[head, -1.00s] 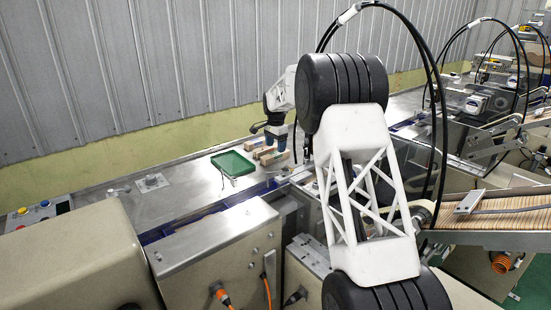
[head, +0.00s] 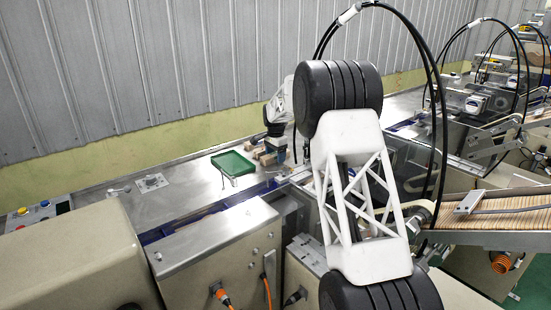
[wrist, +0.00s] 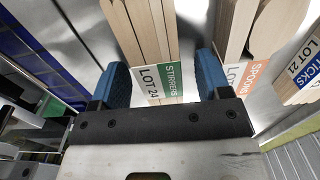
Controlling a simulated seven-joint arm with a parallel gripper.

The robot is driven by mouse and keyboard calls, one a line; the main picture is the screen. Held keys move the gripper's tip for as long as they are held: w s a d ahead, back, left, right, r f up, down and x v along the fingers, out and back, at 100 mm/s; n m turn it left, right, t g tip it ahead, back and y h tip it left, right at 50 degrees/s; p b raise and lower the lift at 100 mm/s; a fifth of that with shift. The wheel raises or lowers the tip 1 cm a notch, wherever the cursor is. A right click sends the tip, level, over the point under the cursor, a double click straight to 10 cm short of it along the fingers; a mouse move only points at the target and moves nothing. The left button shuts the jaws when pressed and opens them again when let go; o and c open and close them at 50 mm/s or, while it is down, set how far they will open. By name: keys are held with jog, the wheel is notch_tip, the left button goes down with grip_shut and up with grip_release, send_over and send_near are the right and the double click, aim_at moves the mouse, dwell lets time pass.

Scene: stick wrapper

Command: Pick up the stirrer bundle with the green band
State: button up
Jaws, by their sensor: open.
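The stirrer bundle (wrist: 150,45) is a stack of thin pale wooden strips. Its green band (wrist: 158,82) reads "STIRRERS LOT 24". My gripper (wrist: 161,74) is open in the wrist view, with one blue finger on each side of the banded part of the bundle. The fingers look apart from the wood, though how low they reach beside it I cannot tell. In the head view, my gripper (head: 276,143) is small and low over the bundles on the metal table, and the green band cannot be made out there.
A spoon bundle with an orange band (wrist: 233,78) lies close beside my right finger. A bundle with a blue band (wrist: 306,82) lies further right. A green tray (head: 232,163) sits left of the bundles on the metal table (head: 180,198). A corrugated wall stands behind.

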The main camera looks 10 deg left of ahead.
aim_at(275, 153)
jog(key=c, duration=1)
jog(key=shift+r, duration=0.15)
jog(key=shift+c, duration=0.2)
jog(key=shift+r, duration=4.9)
